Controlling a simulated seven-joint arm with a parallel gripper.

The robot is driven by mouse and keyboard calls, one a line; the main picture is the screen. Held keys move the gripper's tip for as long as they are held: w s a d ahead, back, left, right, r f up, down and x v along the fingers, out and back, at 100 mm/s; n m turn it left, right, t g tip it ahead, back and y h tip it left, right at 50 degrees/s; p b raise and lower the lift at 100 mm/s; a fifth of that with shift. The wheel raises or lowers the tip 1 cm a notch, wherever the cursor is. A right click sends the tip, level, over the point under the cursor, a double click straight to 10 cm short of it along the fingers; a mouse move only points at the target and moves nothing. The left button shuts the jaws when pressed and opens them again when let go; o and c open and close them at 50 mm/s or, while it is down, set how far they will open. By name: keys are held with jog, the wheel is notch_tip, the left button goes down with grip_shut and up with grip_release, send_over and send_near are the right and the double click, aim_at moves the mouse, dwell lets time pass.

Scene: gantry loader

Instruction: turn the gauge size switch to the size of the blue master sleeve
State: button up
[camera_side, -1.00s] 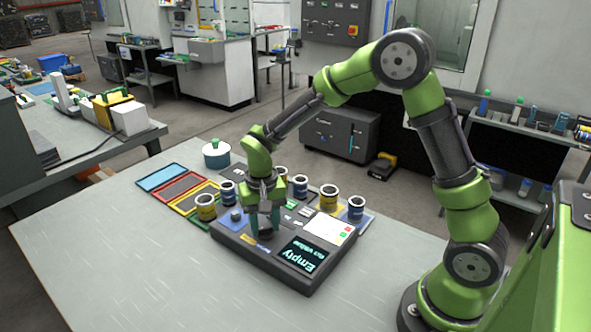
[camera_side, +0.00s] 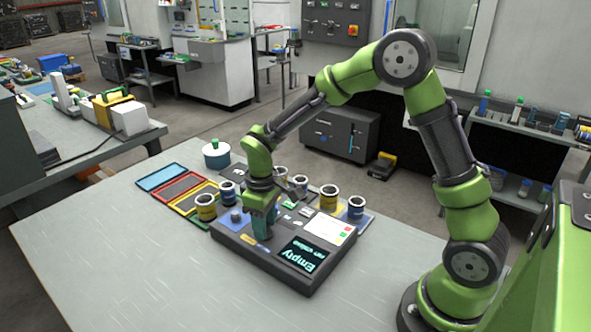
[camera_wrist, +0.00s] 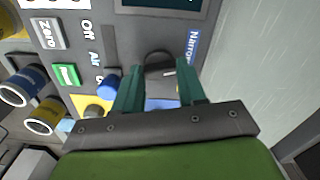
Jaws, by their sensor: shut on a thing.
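My gripper (camera_side: 262,230) is over the dark gauge console (camera_side: 240,247). In the wrist view, its two green fingers (camera_wrist: 160,78) are closed around the dark round size switch (camera_wrist: 160,60), which carries a white mark pointing to the right. I cannot tell which is the master. The display (camera_side: 303,254) reads "Empty", with a smaller line too small to read surely.
Yellow sleeves stand at the left (camera_side: 206,208) and right (camera_side: 329,198) of the console. A blue button (camera_wrist: 108,85) is close to the left finger. The table's front left is clear.

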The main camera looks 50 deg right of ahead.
jog(key=shift+n, duration=1.9)
jog(key=o, duration=1.1)
jog(key=shift+c, duration=0.2)
notch_tip(320, 180, up, 17)
